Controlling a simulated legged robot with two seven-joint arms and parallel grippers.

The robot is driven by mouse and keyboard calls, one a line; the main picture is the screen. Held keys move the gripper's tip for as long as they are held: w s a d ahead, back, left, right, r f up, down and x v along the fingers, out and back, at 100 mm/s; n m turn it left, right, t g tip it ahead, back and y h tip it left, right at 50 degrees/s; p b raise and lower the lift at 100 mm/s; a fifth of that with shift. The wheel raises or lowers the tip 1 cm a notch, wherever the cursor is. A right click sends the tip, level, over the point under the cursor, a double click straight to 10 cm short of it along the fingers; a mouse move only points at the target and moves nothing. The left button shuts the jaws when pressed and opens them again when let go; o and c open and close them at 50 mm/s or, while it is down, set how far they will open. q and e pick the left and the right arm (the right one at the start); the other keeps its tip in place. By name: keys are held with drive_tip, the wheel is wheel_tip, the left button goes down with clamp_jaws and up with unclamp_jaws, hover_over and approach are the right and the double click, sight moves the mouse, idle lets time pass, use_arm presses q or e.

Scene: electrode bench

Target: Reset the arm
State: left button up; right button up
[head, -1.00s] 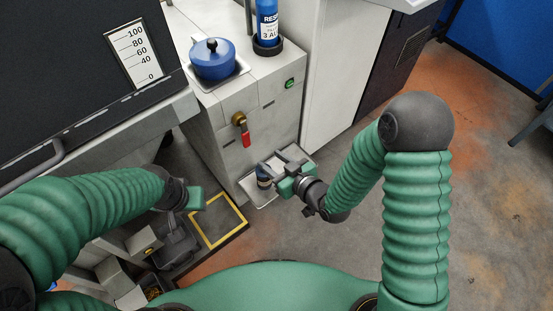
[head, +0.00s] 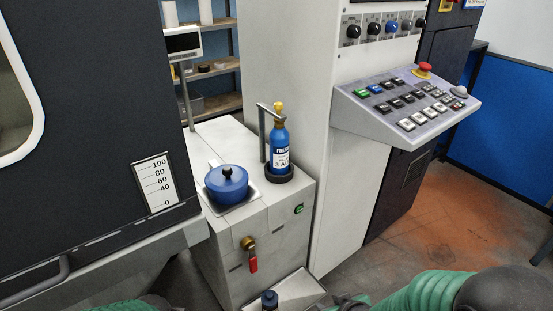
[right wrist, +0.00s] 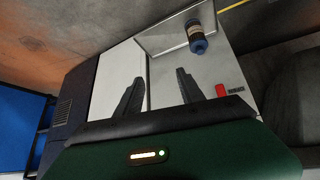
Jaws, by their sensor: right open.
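My right gripper (right wrist: 158,92) is open, its two dark fingers spread with nothing between them in the right wrist view. Only a dark part of my right wrist and the green arm show at the bottom right of the head view. A small bottle with a blue cap (right wrist: 197,42) stands on a pale tray (right wrist: 165,35), apart from the fingers; its top also shows in the head view (head: 269,299). Of my left arm only a green sliver shows at the bottom left of the head view; its gripper is out of frame.
A blue lidded pot (head: 227,186) and a blue resin bottle (head: 279,148) stand on the grey cabinet (head: 232,240). A red-handled valve (head: 252,262) sticks out of its front. A button console (head: 405,105) juts out at right. Floor at right is clear.

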drive_tip(key=s+d+r+m+g+h, duration=0.2)
drive_tip(key=s+d+r+m+g, duration=0.25)
drive_tip(key=s, duration=0.55)
drive_tip(key=w+p+v, duration=0.2)
drive_tip(key=p+v, duration=0.9)
drive_tip(key=p, duration=0.1)
drive_tip(key=w+r+p+v, duration=0.1)
drive_tip(key=w+p+v, duration=0.2)
drive_tip(key=p+v, duration=0.9)
drive_tip(key=shift+d, duration=0.5)
drive_tip(key=shift+n, duration=0.25)
